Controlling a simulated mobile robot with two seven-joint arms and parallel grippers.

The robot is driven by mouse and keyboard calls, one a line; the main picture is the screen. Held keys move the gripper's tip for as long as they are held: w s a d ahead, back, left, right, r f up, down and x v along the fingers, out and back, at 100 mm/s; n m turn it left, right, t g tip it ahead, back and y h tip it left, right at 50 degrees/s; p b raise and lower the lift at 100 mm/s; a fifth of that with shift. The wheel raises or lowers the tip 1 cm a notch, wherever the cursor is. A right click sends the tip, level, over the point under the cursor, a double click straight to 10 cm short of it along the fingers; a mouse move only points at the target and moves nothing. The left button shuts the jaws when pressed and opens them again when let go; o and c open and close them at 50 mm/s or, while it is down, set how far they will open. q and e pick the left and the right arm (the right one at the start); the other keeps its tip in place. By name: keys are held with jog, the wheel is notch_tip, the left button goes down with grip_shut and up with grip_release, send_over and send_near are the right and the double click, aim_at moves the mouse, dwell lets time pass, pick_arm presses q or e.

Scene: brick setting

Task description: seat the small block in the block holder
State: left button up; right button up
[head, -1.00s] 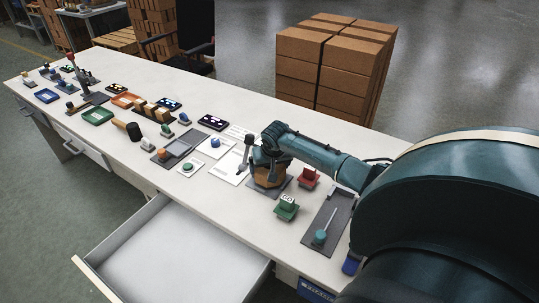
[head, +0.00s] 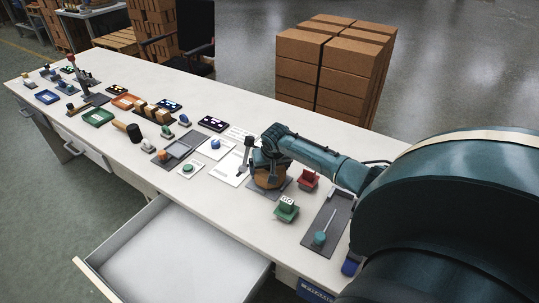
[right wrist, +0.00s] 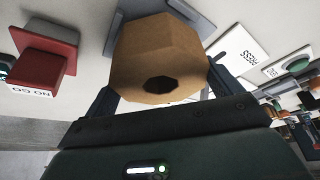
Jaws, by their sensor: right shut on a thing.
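My right gripper (head: 268,173) is over the front part of the white table. In the right wrist view my right gripper (right wrist: 160,85) has its two fingers on either side of a brown, many-sided piece (right wrist: 165,50) with a dark hole. It is shut on this piece, which also shows below it in the head view (head: 268,183), partly hidden by the gripper. I cannot tell whether it is the small block. Several tan blocks (head: 164,115) sit in a dark holder farther along the table; I cannot tell if that is the block holder. My left gripper is not in view.
A grey plate (head: 284,189) lies under the gripper. A drawer (head: 180,262) stands open in front. Small trays and parts crowd the table's far left.

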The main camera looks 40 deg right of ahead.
jog(key=shift+f+b, duration=0.6)
jog(key=shift+f, duration=0.5)
jog(key=o, duration=1)
jog(key=shift+o, duration=0.4)
notch_tip(320, 180, up, 3)
jog(key=p, duration=0.3)
jog(key=shift+r+p, duration=0.15)
jog(key=shift+p, duration=0.15)
notch_tip(320, 180, up, 2)
jog(key=shift+p, duration=0.7)
notch_tip(320, 180, up, 3)
jog(key=shift+f, duration=0.15)
